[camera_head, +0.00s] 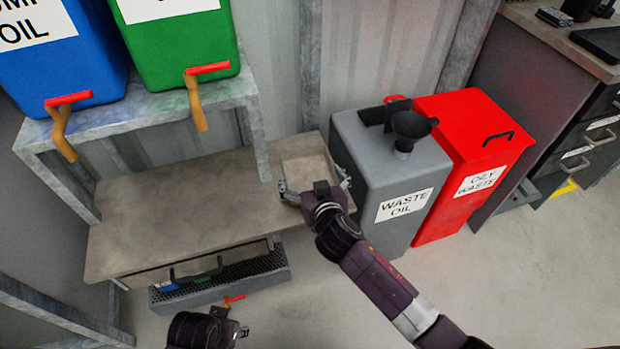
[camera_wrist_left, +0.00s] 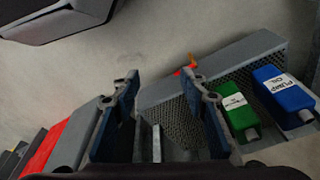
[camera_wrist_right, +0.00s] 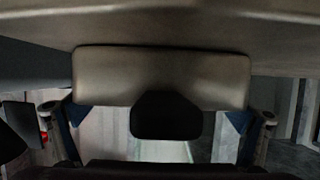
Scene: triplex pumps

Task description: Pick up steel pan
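The steel pan (camera_head: 305,168) is a pale, flat, rectangular thing at the right end of the workbench, beside the grey waste oil bin. My right gripper (camera_head: 314,184) is at its near edge with its fingers wide apart. In the right wrist view the pan (camera_wrist_right: 115,75) spans nearly the whole gap between the fingertips, with a dark handle-like block (camera_wrist_right: 166,115) at its middle. Contact with the fingers is unclear. My left gripper (camera_wrist_left: 165,92) is open and empty, low near the floor; only part of it shows in the head view (camera_head: 240,328).
A workbench (camera_head: 170,215) has a drawer and, below it, a grated tray (camera_head: 255,275) with small green and blue bottles. A grey waste oil bin (camera_head: 385,165) and red oily waste bin (camera_head: 475,150) stand to the right. Blue (camera_head: 70,75) and green (camera_head: 175,50) tapped containers sit on a shelf.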

